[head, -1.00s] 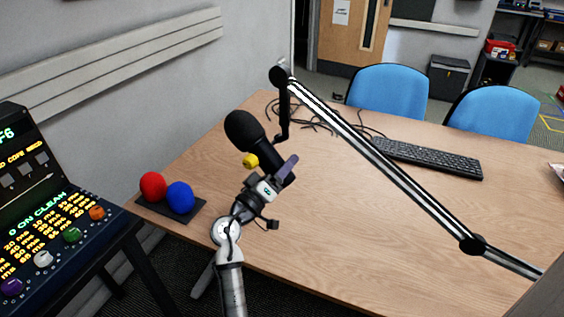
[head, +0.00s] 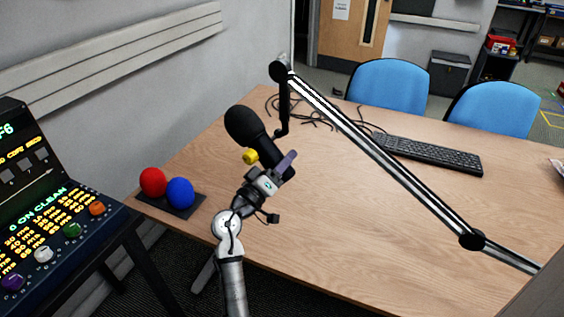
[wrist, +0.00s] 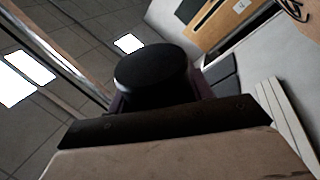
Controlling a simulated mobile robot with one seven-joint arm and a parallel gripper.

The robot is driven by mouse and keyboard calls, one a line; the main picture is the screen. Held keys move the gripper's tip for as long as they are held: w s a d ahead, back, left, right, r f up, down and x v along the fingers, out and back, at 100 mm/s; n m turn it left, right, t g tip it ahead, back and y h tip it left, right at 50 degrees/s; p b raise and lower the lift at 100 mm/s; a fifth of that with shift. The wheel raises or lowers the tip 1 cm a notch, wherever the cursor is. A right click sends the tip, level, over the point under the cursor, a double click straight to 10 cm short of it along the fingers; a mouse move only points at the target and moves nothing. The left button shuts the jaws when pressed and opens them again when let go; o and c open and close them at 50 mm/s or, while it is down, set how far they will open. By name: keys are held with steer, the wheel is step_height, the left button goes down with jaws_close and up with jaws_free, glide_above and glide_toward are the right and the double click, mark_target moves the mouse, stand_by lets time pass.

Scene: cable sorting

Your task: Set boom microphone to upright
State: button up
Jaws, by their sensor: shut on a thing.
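The black boom microphone (head: 243,124) hangs at the end of the boom arm (head: 385,160) above the table's left part. It is tilted, with its rounded head up and left and its body running down to the right. My gripper (head: 278,168) is shut on the lower part of the microphone body, with a purple finger showing on the right side. In the wrist view the dark round end of the microphone (wrist: 155,75) shows just beyond the gripper, with purple edges on both sides. A small yellow part (head: 250,156) shows beside the microphone; I cannot tell what it belongs to.
A red ball (head: 153,182) and a blue ball (head: 180,192) sit on a dark base at the table's left edge. Loose cables (head: 315,118) and a keyboard (head: 428,154) lie behind the boom. A lit console (head: 50,215) stands at left. The table's front middle is clear.

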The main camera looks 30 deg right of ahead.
steer(key=shift+w+f+m+b, duration=0.1)
steer(key=shift+f+m+b, duration=0.15)
steer(key=shift+b, duration=0.3)
steer(key=m+b, duration=0.1)
steer(key=b, duration=0.1)
steer(key=f+m+g+b, duration=0.1)
steer(key=b, duration=0.1)
steer(key=shift+w+a, duration=0.2)
steer(key=shift+w, duration=0.05)
steer(key=m+b, duration=0.1)
steer(key=b, duration=0.1)
steer(key=m+b, duration=0.1)
steer(key=b, duration=0.1)
steer(key=w+m+g+b, duration=0.1)
steer(key=b, duration=0.2)
steer(key=shift+a+f+m, duration=0.3)
steer(key=shift+m, duration=0.05)
steer(key=shift+w+a+f+m+g+y+b, duration=0.15)
steer(key=shift+w+m+g+b, duration=0.15)
steer(key=shift+m+b, duration=0.7)
steer(key=shift+w+a+r+m+g+y+b, duration=0.15)
steer(key=shift+w+m+g+b, duration=0.35)
steer(key=shift+b, duration=0.85)
steer(key=shift+w+a+f+m+g+b, duration=0.1)
steer(key=shift+w+a+m+b, duration=0.1)
steer(key=shift+m+b, duration=0.85)
steer(key=shift+b, duration=0.3)
steer(key=o, duration=1.4)
